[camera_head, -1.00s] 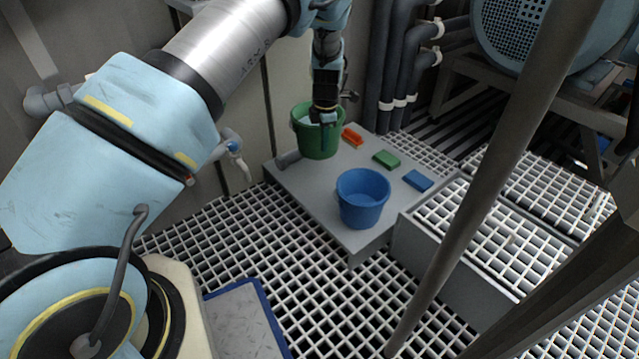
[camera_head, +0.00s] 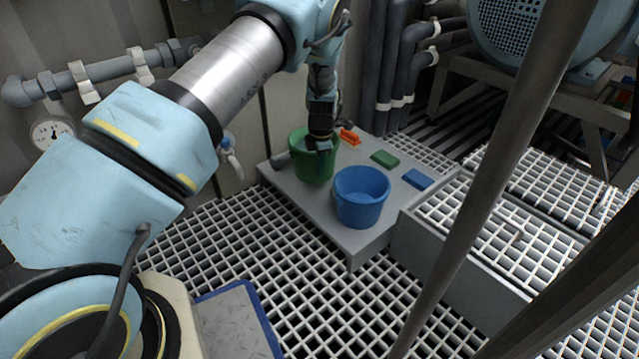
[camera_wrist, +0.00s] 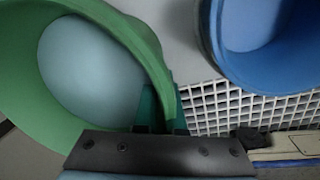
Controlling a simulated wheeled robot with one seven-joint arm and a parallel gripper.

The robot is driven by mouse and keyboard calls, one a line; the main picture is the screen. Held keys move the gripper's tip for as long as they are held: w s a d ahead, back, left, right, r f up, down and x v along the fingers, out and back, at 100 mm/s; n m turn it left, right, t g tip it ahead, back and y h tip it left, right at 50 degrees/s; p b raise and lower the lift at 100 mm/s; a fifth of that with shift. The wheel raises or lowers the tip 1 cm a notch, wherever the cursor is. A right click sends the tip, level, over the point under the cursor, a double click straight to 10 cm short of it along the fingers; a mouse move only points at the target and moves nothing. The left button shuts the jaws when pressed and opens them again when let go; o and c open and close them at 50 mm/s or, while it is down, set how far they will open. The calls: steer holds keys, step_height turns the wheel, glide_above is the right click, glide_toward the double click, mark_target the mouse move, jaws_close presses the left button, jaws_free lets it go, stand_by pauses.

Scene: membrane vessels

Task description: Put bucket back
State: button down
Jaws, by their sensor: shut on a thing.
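The green bucket (camera_head: 309,166) is upright at the back left of the grey platform (camera_head: 300,205). My gripper (camera_head: 320,146) is shut on its near right rim. In the wrist view the green bucket (camera_wrist: 152,45) fills the left, with a pale blue-grey surface inside it, and its rim runs down between my fingers (camera_wrist: 160,112). The blue bucket (camera_head: 360,200) stands upright on the platform to the right of the green one, apart from it. It also shows at the top right of the wrist view (camera_wrist: 255,70). Whether the green bucket's base touches the platform is hard to tell.
A valve pipe (camera_head: 228,150) juts from the wall at left. A diagonal pole (camera_head: 480,190) crosses the right side. White grating (camera_head: 290,260) surrounds the platform.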

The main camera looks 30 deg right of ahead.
mark_target(320, 179)
steer(key=shift+f+b, duration=1.05)
steer(key=shift+f, duration=1.2)
steer(key=shift+f, duration=0.15)
steer(key=c, duration=1)
jaws_free()
steer(key=shift+f, duration=0.1)
step_height(320, 179, up, 12)
steer(key=s+p, duration=0.1)
steer(key=p, duration=0.4)
steer(key=shift+a+p, duration=0.15)
steer(key=shift+p, duration=0.2)
